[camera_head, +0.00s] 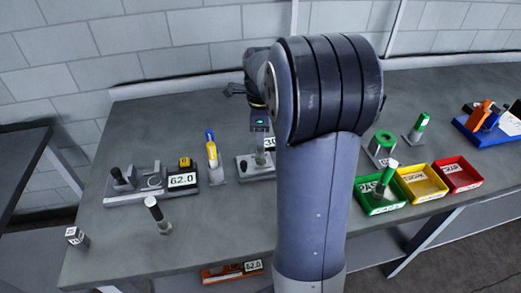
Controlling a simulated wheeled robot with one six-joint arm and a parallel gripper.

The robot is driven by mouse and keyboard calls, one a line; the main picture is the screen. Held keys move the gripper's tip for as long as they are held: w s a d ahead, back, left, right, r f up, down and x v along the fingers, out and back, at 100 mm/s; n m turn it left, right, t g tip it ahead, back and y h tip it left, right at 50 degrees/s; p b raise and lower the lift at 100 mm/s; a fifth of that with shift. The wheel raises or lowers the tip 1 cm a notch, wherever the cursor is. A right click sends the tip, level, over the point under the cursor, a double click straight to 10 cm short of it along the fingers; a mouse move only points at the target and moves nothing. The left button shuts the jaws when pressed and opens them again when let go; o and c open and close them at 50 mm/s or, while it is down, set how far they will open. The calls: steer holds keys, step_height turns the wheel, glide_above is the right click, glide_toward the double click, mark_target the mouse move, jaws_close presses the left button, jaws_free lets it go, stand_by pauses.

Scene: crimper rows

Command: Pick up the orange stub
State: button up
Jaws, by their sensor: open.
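My gripper (254,100) shows in part left of my large arm link, above the back half of the bench (130,140). It is open, and I see nothing held in it. My arm hides much of the middle of the bench. I see no piece that is clearly the orange stub. An orange piece (482,113) stands in the blue tray (488,138) at the far right, well apart from my gripper; I cannot tell whether it is the stub.
Green (383,208), yellow (424,196) and red bins (462,186) line the front right. A green-topped post (419,125) stands behind them.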

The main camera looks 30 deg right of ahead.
steer(key=shift+c, duration=0.3)
jaws_close()
stand_by(0.4)
